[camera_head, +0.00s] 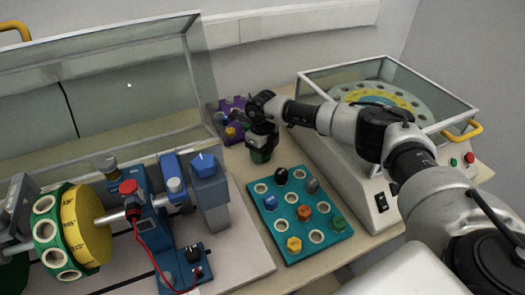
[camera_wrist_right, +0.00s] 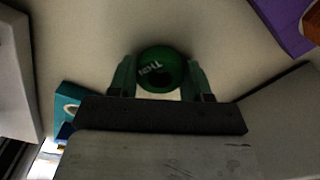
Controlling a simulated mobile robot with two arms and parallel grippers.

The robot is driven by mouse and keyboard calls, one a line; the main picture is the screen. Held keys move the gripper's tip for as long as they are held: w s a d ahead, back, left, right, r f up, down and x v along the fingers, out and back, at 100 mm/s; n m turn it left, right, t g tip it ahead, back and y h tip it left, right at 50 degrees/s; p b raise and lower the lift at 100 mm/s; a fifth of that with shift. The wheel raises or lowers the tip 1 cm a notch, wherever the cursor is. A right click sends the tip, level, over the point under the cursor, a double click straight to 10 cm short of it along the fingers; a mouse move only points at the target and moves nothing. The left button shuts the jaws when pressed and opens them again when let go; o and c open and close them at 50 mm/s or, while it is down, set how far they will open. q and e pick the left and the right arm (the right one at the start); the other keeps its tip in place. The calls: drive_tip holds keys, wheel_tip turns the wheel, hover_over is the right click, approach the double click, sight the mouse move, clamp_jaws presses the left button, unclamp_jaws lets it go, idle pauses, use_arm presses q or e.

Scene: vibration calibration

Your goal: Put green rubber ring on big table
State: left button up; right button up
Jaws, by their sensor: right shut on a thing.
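The green rubber ring (camera_wrist_right: 161,70) sits between the two fingers of my right gripper (camera_wrist_right: 160,80) in the right wrist view, with white lettering on its face. In the head view my right gripper (camera_head: 262,140) is over the table, behind the teal tray, and the green ring (camera_head: 261,156) shows at its fingertips. The gripper is shut on the ring. Whether the ring touches the surface below is hard to tell. The big table (camera_head: 245,172) shows as a beige surface around the tray. My left gripper is not in view.
A teal tray (camera_head: 329,243) with several coloured pegs and holes lies in front of the ring. A purple tray (camera_head: 231,107) stands behind. A machine with a glass cover (camera_head: 420,77) is at right. A rig with a green and yellow drum (camera_head: 82,230) is at left.

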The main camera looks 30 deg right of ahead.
drive_tip(key=shift+f, duration=0.2)
drive_tip(key=o, duration=0.9)
drive_tip(key=shift+r, duration=0.1)
wheel_tip(320, 180, up, 12)
drive_tip(key=shift+r+b, duration=0.15)
drive_tip(key=shift+b, duration=0.4)
